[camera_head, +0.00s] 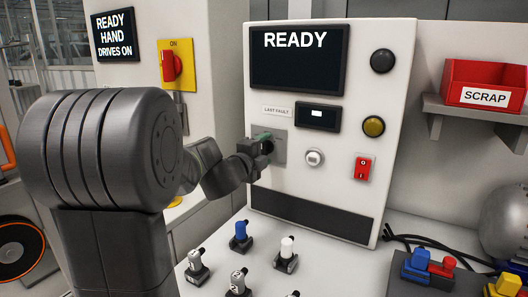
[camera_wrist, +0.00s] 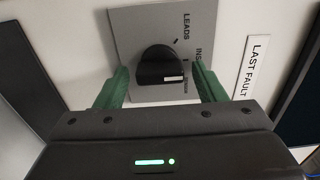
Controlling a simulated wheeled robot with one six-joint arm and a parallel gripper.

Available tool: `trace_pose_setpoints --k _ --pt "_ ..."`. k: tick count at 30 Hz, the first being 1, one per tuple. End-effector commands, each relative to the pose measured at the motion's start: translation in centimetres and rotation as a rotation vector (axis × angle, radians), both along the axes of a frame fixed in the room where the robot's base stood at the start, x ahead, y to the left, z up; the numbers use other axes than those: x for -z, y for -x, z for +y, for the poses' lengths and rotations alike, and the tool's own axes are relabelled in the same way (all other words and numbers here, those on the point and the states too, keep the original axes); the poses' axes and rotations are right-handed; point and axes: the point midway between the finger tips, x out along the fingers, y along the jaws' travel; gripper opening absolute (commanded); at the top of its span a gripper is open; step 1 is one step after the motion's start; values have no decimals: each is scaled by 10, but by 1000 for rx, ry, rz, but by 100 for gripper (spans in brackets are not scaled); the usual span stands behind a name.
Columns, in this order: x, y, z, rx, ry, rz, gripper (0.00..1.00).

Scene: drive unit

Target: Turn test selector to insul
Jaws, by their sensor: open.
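The test selector is a black knob (camera_wrist: 157,66) on a grey plate (camera_wrist: 125,22) in the wrist view. The plate carries the words LEADS and a partly hidden INS. A white mark shows on the knob's lower right side, nearest the INS side; its exact setting is unclear. My gripper (camera_wrist: 157,87) is open, with one green finger on each side of the knob. Small gaps seem to show between fingers and knob; contact is unclear. In the head view my gripper (camera_head: 263,140) is at the plate (camera_head: 281,156) on the white panel, and hides most of the knob.
The panel's READY screen (camera_head: 300,65) is above, with the LAST FAULT label (camera_head: 277,111) and small display (camera_head: 318,117) close by. A round white button (camera_head: 314,158) and red switch (camera_head: 362,168) sit to the right. Several coloured-top parts stand on the bench below.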

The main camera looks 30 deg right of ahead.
Motion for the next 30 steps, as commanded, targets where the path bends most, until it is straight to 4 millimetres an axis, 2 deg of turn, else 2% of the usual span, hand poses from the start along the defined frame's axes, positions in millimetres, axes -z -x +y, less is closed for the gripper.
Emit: trace_pose_setpoints --k 5,8,15,21,25,30 --pt "0 5 10 -1 0 0 64" --pt "0 12 25 -3 1 0 64" --pt "-1 36 73 -4 0 -2 64" --pt "0 53 105 -4 0 -1 64" --pt "0 60 117 -2 0 -1 64" --pt "0 64 123 0 0 1 64"
